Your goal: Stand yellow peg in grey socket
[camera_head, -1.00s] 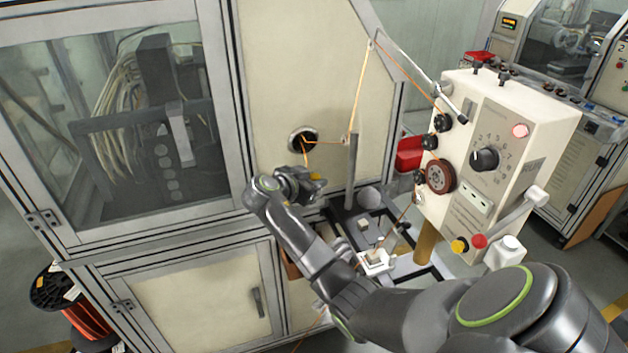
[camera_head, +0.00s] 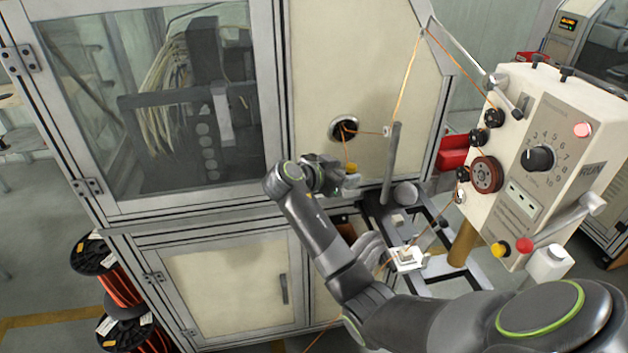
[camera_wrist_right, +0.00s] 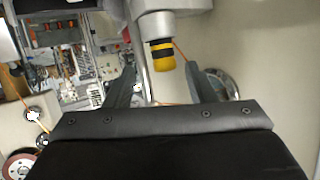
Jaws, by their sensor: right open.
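The yellow peg (camera_wrist_right: 162,56), with a dark band, shows in the right wrist view between and just beyond my finger tips. Its end meets a light grey cylinder (camera_wrist_right: 172,12), perhaps the grey socket; I cannot tell how deep the peg sits. In the head view the yellow peg (camera_head: 350,167) is small, upright, above a pale grey piece (camera_head: 351,183) beside my right gripper (camera_head: 338,176). My right gripper is open and empty, its jaws (camera_wrist_right: 163,82) on either side of the peg's line, with no clear contact. My left gripper is out of view.
The cream machine cabinet (camera_head: 345,60) with a round wire port (camera_head: 343,129) stands close behind the gripper. A grey upright post (camera_head: 391,165) and the control box (camera_head: 540,150) are to its right. Orange wire runs from the port up to a guide arm (camera_head: 465,55).

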